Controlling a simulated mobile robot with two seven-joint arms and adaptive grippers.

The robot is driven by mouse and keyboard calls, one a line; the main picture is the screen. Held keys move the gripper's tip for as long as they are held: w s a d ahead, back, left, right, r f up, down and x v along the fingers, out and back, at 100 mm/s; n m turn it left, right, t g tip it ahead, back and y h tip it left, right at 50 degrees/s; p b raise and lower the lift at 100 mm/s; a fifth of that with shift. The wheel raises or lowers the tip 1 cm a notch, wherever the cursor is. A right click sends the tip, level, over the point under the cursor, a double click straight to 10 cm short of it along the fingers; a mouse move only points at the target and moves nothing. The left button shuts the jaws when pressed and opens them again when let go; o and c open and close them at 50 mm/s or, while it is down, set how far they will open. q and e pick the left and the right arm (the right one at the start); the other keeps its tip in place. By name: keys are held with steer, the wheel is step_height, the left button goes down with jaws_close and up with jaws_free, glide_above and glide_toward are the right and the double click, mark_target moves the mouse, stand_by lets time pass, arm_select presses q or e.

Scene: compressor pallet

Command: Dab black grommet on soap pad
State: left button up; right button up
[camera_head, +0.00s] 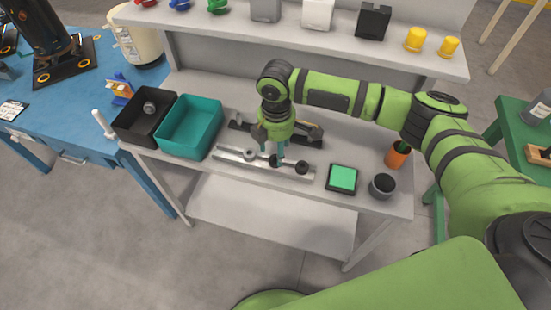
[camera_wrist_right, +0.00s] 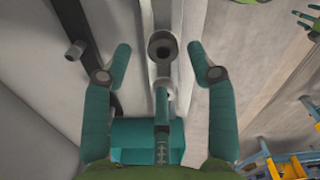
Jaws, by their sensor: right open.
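My right gripper (camera_head: 277,158) is open over the metal rail (camera_head: 228,156) on the bench, fingers pointing down. A black grommet (camera_head: 302,167) sits at the rail's right part, and another dark round piece shows among the fingers, partly hidden. In the right wrist view, the dark ring-shaped grommet (camera_wrist_right: 162,47) lies between the two outer fingertips of the gripper (camera_wrist_right: 159,48), ungripped. The third finger covers part of a paler ring (camera_wrist_right: 170,88). The soap pad (camera_head: 343,179) is a green square in a dark frame, right of the rail. My left gripper is not identifiable.
Left of the rail stand a teal bin (camera_head: 190,155) and a black bin (camera_head: 123,127). A dark bar fixture (camera_head: 316,133) lies behind the rail. A shelf (camera_head: 270,36) overhangs the back.

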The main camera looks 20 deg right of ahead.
mark_target(275, 156)
steer(key=shift+a+f, duration=0.2)
steer(key=shift+f, duration=1.55)
steer(key=shift+s, duration=0.1)
steer(key=c, duration=1)
steer(key=shift+r, duration=0.1)
